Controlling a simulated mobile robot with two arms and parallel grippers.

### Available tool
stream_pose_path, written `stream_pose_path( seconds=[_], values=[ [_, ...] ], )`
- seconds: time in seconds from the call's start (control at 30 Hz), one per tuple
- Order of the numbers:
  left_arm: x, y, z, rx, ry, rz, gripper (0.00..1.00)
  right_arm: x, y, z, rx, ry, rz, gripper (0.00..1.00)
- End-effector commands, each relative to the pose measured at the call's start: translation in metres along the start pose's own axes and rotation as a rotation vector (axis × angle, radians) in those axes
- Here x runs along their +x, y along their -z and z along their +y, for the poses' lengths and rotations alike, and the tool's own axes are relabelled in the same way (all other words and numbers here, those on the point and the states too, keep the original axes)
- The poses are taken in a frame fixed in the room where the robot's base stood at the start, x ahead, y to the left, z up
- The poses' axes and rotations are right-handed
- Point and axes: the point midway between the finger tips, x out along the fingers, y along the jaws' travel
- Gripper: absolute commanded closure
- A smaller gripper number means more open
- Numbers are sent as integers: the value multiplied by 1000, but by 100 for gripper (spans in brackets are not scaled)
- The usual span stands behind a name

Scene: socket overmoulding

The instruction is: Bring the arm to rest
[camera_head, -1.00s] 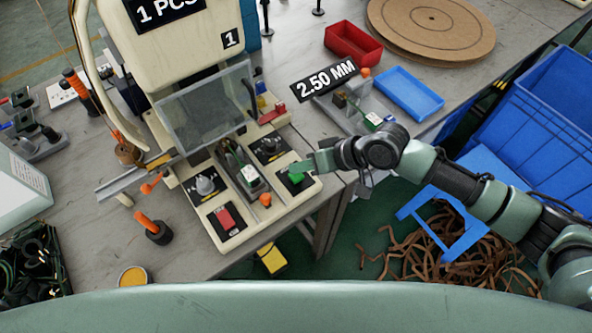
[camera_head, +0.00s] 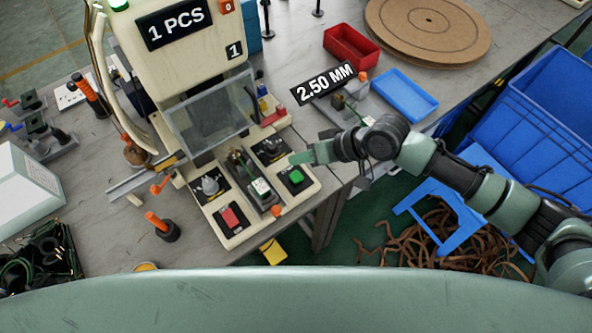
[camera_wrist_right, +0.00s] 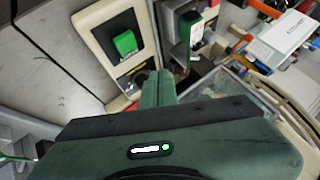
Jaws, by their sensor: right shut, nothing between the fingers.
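My right gripper (camera_head: 299,157) is shut and empty. In the head view it hangs just above and behind the green button (camera_head: 295,177) on the machine's control panel (camera_head: 237,238). In the right wrist view its closed fingers (camera_wrist_right: 157,88) point toward the panel, with the green button (camera_wrist_right: 125,42) to their upper left, apart from them. My right arm reaches in from the right, over the table edge. My left gripper is not in view.
The moulding machine (camera_head: 185,60) with a clear guard (camera_head: 212,112) stands left of the gripper. A blue tray (camera_head: 404,95), a red bin (camera_head: 351,47) and a round board (camera_head: 430,30) lie behind the arm. A large blue crate (camera_head: 545,120) stands at right.

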Motion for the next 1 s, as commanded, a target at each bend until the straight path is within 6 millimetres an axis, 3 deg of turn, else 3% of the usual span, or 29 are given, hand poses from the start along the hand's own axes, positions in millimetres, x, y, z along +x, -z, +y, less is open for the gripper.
stream_pose_path(
  seconds=[0.77,0.87,1.0],
  values=[
    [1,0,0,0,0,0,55,1,-1,0,-1,1,0,100],
    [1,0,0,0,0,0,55,5,-9,-11,-22,10,-4,100],
    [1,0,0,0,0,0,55,10,-34,-44,-95,16,2,100]
  ],
)
